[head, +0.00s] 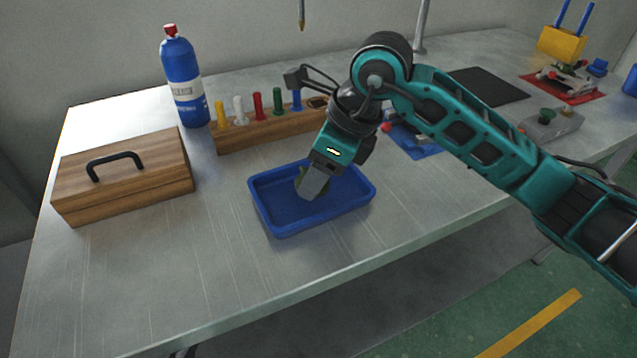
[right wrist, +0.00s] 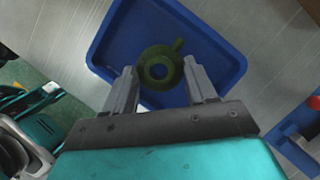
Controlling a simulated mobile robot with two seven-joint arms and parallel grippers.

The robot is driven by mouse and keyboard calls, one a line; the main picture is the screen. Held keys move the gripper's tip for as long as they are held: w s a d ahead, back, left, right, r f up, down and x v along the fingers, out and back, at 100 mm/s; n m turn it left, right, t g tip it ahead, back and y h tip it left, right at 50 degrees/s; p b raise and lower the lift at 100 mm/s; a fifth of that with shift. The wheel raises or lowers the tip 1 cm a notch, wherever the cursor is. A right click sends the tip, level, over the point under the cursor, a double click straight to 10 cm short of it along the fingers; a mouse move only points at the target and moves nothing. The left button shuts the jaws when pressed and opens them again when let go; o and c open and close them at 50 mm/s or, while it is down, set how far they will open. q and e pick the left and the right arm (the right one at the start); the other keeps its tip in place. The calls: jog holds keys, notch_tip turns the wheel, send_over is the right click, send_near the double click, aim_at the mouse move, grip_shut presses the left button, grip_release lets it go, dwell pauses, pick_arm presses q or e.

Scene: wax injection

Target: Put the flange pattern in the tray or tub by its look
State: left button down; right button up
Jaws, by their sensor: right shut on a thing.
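The flange pattern (right wrist: 160,51) is an olive-green ring with a round centre hole and a small tab on its rim. It sits between the two fingers of my right gripper (right wrist: 160,72), which is shut on it. In the head view my right gripper (head: 312,186) points down over the blue tray (head: 330,218), with its fingertips low inside the outline of the tray. The blue tray also shows behind the pattern in the right wrist view (right wrist: 118,48). I cannot tell whether the pattern touches the tray floor. My left gripper is not in view.
A wooden box (head: 125,182) with a black handle stands left of the tray. A wooden rack (head: 240,139) with coloured pegs and a blue bottle (head: 183,85) stand behind. A blue mat (head: 418,146) lies right, partly behind my arm. The table front is clear.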

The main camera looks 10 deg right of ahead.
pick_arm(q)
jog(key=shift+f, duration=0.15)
pick_arm(e)
jog(key=shift+f, duration=1.35)
jog(key=shift+f, duration=0.2)
jog(key=o, duration=1)
jog(key=shift+o, duration=0.2)
jog(key=shift+r, duration=0.2)
jog(key=shift+d+r, duration=0.1)
jog(key=shift+r, duration=0.15)
pick_arm(q)
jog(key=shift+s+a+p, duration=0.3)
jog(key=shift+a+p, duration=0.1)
jog(key=shift+p, duration=0.15)
pick_arm(e)
jog(key=v, duration=1.1)
jog(key=shift+r, duration=0.25)
